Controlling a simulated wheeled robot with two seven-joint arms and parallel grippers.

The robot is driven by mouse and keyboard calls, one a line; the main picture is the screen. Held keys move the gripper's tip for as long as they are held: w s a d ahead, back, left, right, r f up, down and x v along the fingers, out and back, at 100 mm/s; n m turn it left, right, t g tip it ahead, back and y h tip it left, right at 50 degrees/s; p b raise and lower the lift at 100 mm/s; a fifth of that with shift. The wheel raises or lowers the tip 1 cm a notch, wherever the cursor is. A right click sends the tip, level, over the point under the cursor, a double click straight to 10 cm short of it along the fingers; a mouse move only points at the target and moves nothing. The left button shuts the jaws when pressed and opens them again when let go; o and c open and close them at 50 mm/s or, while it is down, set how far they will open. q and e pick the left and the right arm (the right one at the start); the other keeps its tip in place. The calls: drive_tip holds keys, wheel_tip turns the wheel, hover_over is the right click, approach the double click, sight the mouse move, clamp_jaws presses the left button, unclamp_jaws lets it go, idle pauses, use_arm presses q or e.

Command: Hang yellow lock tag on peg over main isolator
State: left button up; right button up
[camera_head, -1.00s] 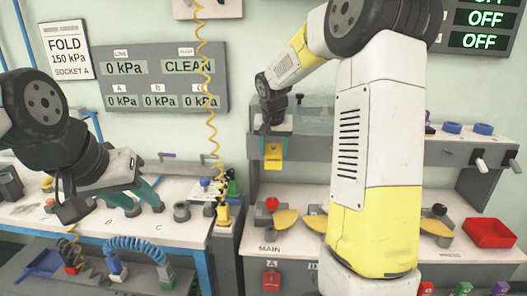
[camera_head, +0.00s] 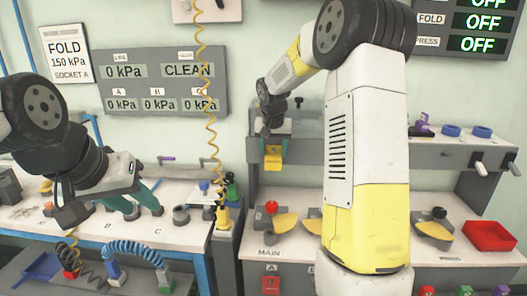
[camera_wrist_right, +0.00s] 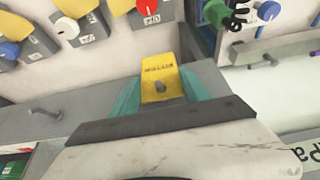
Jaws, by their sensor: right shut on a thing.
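The yellow lock tag (camera_head: 273,158) hangs at the front of the grey shelf, above the main isolator. My right gripper (camera_head: 273,141) is shut on it, the teal fingers on either side in the right wrist view (camera_wrist_right: 160,95). There the tag (camera_wrist_right: 158,70) lies flat between the fingers, and a grey peg end (camera_wrist_right: 161,87) shows at its face; I cannot tell whether it passes through the tag's hole. The main isolator (camera_head: 271,207) has a red knob and a yellow plate, above the MAIN label. My left gripper (camera_head: 138,207) is open over the left bench.
More isolators with yellow plates (camera_head: 286,223) stand beside the main one. A coiled yellow hose (camera_head: 212,120) hangs left of the shelf.

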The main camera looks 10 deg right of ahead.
idle(0.3)
drive_tip(key=o, duration=1.2)
drive_tip(key=s+a+r, duration=0.1)
drive_tip(key=s+r, duration=0.7)
drive_tip(key=r, duration=0.2)
drive_tip(key=s+a+n+y, duration=0.1)
drive_tip(key=s, duration=0.7)
drive_tip(key=s+a+f+n+t+y, duration=0.1)
drive_tip(key=s, duration=0.8)
drive_tip(key=s+a+f+n+y, duration=0.1)
drive_tip(key=s+a, duration=0.1)
drive_tip(key=s, duration=0.7)
drive_tip(key=shift+n+t, duration=0.4)
drive_tip(key=shift+r, duration=0.1)
